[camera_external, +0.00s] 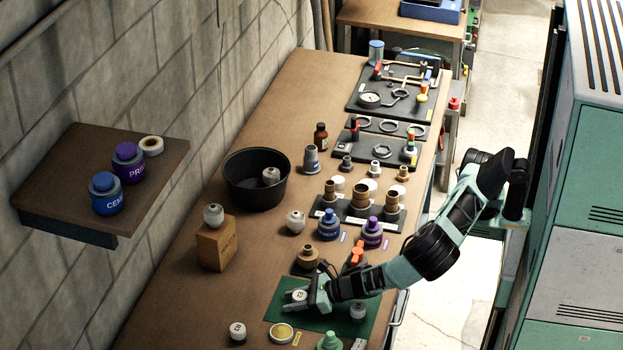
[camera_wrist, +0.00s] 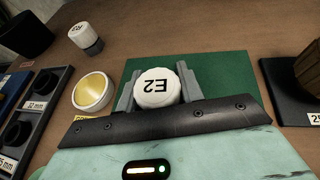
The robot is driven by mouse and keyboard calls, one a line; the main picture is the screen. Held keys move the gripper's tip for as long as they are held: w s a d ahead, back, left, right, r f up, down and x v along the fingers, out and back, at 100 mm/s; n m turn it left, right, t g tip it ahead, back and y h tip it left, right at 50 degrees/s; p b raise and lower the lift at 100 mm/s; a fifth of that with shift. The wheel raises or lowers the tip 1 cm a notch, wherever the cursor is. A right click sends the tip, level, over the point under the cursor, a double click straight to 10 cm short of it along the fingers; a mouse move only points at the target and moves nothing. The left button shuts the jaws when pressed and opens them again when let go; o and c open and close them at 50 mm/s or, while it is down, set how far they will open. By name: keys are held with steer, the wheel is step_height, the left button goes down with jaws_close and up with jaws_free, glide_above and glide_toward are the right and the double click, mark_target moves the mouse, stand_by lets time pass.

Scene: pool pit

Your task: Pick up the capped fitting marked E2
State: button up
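The capped fitting marked E2 (camera_wrist: 157,88) has a round white cap with its black letters upside down in the wrist view. It also shows at the green mat (camera_external: 268,311) in the external view (camera_external: 299,295). My gripper (camera_wrist: 160,92) has one grey finger on each side of the cap, and both look in contact with it. In the external view my gripper (camera_external: 306,298) reaches in low from the right. The fitting's lower body is hidden under the cap, and I cannot tell whether its base touches the mat.
A capped fitting marked R2 (camera_wrist: 84,36) and a yellow-topped round tin (camera_wrist: 93,92) stand left of the mat in the wrist view. An orange-handled valve (camera_external: 357,254) and a copper-coloured fitting (camera_external: 308,258) stand just behind.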

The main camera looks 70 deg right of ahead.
steer(key=shift+c, duration=1.1)
